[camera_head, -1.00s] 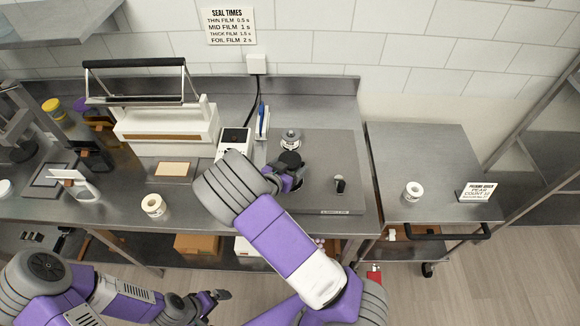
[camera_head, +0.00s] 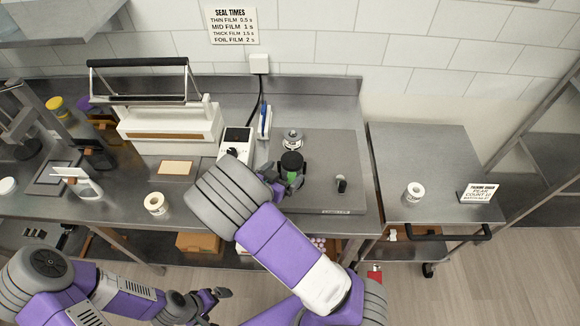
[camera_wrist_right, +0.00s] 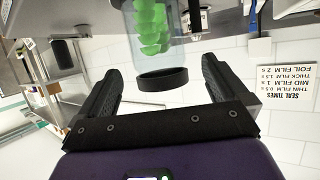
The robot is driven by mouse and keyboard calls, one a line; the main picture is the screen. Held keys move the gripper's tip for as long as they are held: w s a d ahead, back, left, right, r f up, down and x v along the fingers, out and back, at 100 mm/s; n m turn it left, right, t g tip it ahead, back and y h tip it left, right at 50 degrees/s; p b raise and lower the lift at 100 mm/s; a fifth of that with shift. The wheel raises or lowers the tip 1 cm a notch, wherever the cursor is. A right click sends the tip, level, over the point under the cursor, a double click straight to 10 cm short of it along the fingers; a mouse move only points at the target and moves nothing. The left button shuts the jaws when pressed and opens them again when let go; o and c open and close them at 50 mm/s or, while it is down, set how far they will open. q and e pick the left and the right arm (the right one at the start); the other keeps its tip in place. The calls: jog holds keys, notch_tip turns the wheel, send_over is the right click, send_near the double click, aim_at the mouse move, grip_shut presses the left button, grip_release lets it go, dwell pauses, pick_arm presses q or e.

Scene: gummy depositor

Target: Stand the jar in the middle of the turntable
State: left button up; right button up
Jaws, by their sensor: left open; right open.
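The jar (camera_head: 291,178) has a black lid and holds green gummies. It stands upright on the right part of the bench in the head view. In the right wrist view the clear jar (camera_wrist_right: 153,28) appears upside down, its black lid toward the picture's middle. My right gripper (camera_head: 284,184) is at the jar with its fingers open; in the wrist view the fingers (camera_wrist_right: 162,74) are on either side of the lid with gaps. I cannot make out a separate turntable disc; the jar's base is partly hidden by my right gripper. My left gripper (camera_head: 213,297) is open and empty, low in front of the bench.
A grey plate (camera_head: 330,155) lies around the jar, with a round labelled tin (camera_head: 293,138) behind it and a small black knob (camera_head: 341,184) to its right. A white device (camera_head: 235,141) and sealer (camera_head: 168,128) stand left. A side cart (camera_head: 425,160) is at right.

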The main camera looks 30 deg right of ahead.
jog(key=v, duration=0.6)
dwell(0.4)
